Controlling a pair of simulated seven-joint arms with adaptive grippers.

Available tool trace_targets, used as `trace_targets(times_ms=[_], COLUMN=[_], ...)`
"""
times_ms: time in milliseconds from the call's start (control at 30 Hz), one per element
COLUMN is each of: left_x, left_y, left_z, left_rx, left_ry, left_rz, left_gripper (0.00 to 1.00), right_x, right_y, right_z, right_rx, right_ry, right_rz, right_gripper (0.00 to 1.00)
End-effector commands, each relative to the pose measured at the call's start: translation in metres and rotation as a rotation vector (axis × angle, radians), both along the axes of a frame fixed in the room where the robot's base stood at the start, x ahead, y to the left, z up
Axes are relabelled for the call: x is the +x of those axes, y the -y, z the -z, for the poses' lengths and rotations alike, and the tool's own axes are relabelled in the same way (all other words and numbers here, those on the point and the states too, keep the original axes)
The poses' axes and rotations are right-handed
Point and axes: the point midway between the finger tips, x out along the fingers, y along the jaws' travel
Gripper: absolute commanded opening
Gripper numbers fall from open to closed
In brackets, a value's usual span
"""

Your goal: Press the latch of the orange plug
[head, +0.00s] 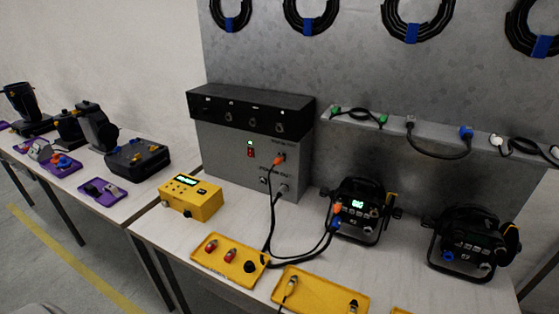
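An orange plug (279,159) sits in the front of the grey power box, with a black cable running down from it. Another orange connector (337,209) sits at the left side of the nearer black par can (362,211), just above a blue plug (336,222). The latch is too small to make out on either orange connector. Neither of my grippers is in view.
The grey box (232,159) has a lit green indicator and a red switch. A yellow tester (191,198) and yellow trays (212,268) with small connectors are on the table. Black cables loop between box and par can. A second par can (468,243) stands right.

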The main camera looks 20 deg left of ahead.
Motion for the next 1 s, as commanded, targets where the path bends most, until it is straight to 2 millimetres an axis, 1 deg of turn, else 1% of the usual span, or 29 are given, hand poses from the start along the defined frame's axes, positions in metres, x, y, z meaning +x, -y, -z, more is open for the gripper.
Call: trace_targets(times_ms=[633,667,1000], left_x=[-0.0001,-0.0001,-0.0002], left_y=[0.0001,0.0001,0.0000], left_z=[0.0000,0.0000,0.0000], left_rx=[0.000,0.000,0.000], left_ry=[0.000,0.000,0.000], left_rz=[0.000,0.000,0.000], left_gripper=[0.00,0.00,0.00], right_x=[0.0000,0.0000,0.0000], right_y=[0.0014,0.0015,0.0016], right_z=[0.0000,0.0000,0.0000], right_rx=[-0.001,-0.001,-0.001], right_ry=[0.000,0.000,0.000], right_rz=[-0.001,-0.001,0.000], right_gripper=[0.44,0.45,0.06])
